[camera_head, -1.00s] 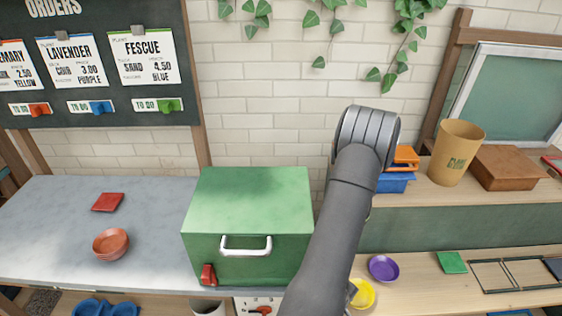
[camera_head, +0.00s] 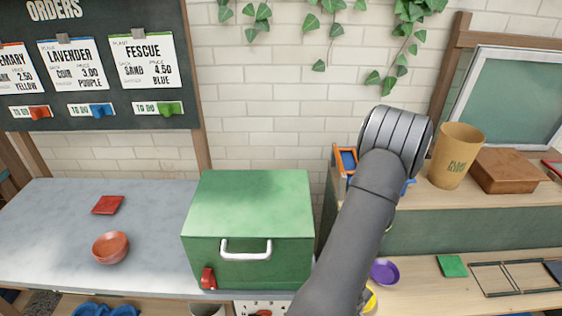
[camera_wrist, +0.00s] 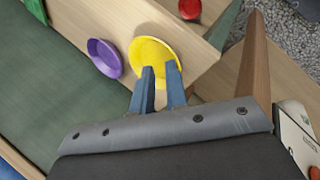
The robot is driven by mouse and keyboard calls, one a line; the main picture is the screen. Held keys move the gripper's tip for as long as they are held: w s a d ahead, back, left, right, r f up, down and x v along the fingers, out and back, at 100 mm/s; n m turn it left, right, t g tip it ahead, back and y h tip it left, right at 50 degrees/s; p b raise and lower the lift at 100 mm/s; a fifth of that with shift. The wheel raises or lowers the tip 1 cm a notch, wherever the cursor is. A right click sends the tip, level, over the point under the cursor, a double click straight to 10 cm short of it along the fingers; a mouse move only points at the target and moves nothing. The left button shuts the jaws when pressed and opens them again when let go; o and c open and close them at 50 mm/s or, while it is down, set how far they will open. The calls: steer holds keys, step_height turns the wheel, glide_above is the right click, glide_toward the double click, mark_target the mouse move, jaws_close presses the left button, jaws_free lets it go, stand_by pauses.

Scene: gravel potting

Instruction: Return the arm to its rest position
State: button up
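My arm (camera_head: 372,215) rises from the bottom of the head view, with its elbow in front of the right-hand shelf. My gripper (camera_wrist: 159,74) shows in the wrist view with its two blue-grey fingers apart and nothing between them. A yellow saucer (camera_wrist: 158,52) lies on the wooden ledge beyond the fingertips. In the head view the gripper is hidden behind my arm, and only an edge of the yellow saucer shows.
A green box (camera_head: 250,205) with a silver handle stands on the grey counter (camera_head: 45,225) left of my arm. A purple saucer (camera_head: 385,272) lies close by. A tan pot (camera_head: 455,155) and a brown box (camera_head: 508,170) stand right of my elbow.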

steer(key=s+d+r, duration=0.3)
steer(key=s+r, duration=0.4)
steer(key=r, duration=0.4)
steer(key=shift+s+d, duration=0.25)
steer(key=shift+d, duration=0.15)
stand_by(0.3)
